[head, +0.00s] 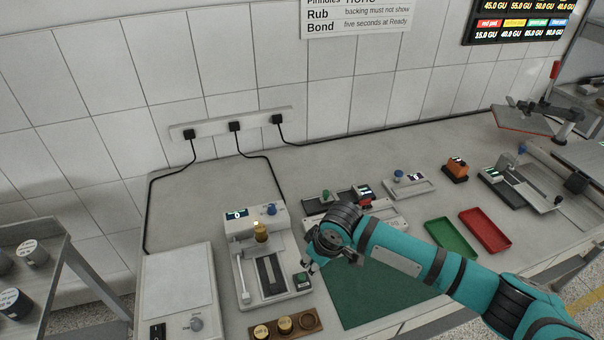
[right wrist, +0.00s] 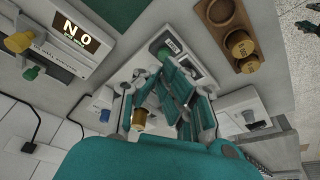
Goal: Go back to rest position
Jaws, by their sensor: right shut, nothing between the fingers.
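My right arm (head: 420,262) reaches in from the right, over the bench. My right gripper (head: 310,264) is at the right side of a grey test device (head: 240,275), near its green button (head: 302,279). Whether it touches the device cannot be told. In the right wrist view the right gripper's teal fingers (right wrist: 172,88) are shut with nothing between them, and the green button (right wrist: 164,52) shows just beyond. My left gripper is not in view.
A wooden holder (head: 305,318) with brass weights lies at the front edge. A green mat (head: 365,300) lies under my arm. A green tray (head: 452,238) and red tray (head: 485,231) lie right. A balance (head: 180,270) stands left; further devices stand behind my arm.

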